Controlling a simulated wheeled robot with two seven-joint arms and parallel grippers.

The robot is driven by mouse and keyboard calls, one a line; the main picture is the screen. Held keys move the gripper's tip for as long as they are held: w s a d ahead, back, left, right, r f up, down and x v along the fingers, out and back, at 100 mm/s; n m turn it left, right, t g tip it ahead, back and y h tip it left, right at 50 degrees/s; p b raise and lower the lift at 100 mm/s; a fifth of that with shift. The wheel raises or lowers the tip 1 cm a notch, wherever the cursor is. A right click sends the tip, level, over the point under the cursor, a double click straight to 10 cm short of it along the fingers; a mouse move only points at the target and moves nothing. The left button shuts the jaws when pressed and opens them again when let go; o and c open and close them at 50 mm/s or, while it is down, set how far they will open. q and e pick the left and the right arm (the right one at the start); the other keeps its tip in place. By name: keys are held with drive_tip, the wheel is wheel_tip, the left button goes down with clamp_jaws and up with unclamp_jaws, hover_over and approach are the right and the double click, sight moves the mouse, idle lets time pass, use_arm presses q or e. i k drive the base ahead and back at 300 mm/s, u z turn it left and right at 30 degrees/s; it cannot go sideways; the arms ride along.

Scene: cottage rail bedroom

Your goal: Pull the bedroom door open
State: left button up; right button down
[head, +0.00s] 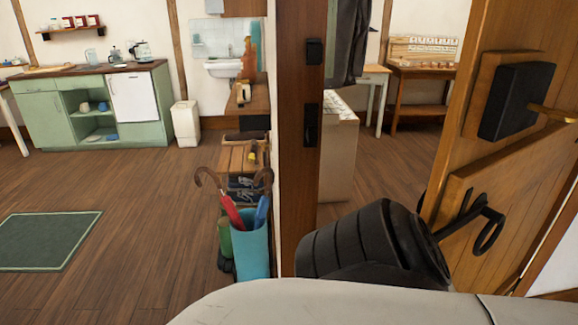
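The wooden bedroom door (540,185) stands ajar at the right, with a gap between its edge and the dark door post (298,130). It carries a black lock box (516,101) on a wooden block, with a brass-coloured bar at its right. My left gripper is not in view.
Left of the post, a blue umbrella stand (250,248) and a low shoe bench (243,158) stand against the wall end. A green rug (45,241) lies on open floor. Through the gap are a pale chest (340,150) and a wooden table (420,80).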

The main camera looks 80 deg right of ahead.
sight(507, 154)
drive_tip(key=z, duration=1.05)
drive_tip(key=i, duration=2.35)
drive_tip(key=z, duration=4.45)
